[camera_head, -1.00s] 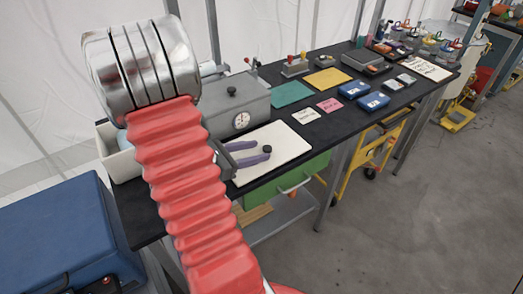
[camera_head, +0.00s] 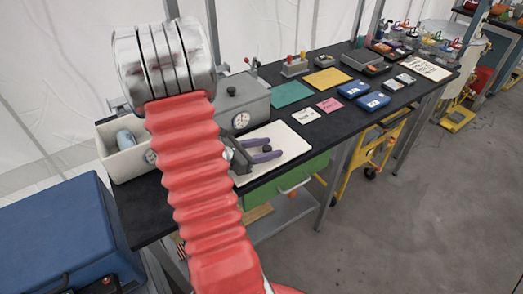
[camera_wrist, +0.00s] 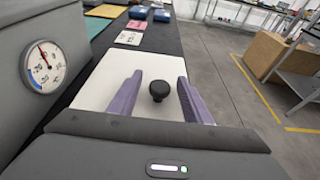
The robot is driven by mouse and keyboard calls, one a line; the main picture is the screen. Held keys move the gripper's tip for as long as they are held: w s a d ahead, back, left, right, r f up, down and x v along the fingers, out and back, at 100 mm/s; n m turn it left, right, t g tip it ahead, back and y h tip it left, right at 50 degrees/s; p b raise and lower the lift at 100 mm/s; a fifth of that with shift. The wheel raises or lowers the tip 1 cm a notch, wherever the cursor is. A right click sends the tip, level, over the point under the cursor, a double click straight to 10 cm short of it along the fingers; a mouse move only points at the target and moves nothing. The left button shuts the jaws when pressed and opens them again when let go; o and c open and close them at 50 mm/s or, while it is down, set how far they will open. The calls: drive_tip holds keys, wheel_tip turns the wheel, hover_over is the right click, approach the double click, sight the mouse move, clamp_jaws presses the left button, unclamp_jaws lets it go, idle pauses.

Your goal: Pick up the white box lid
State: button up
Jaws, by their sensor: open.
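The white box lid (camera_head: 292,149) is a flat white plate with a black knob. It lies on the black table and also shows in the wrist view (camera_wrist: 95,86). My gripper (camera_head: 274,147) has two purple fingers and is open over the lid. In the wrist view my gripper (camera_wrist: 160,78) has a finger on each side of the black knob (camera_wrist: 159,91), with gaps on both sides. I cannot tell how far the fingertips are above the plate. My red arm sleeve hides part of the table left of the lid.
A grey box with a dial gauge (camera_head: 241,120) stands close behind the lid. An open white box (camera_head: 125,168) holding a grey-blue object is at the left. Cards, coloured mats and blue boxes (camera_head: 373,101) lie farther along.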

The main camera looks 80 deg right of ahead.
drive_tip(key=shift+c, duration=0.3)
clamp_jaws()
idle(0.6)
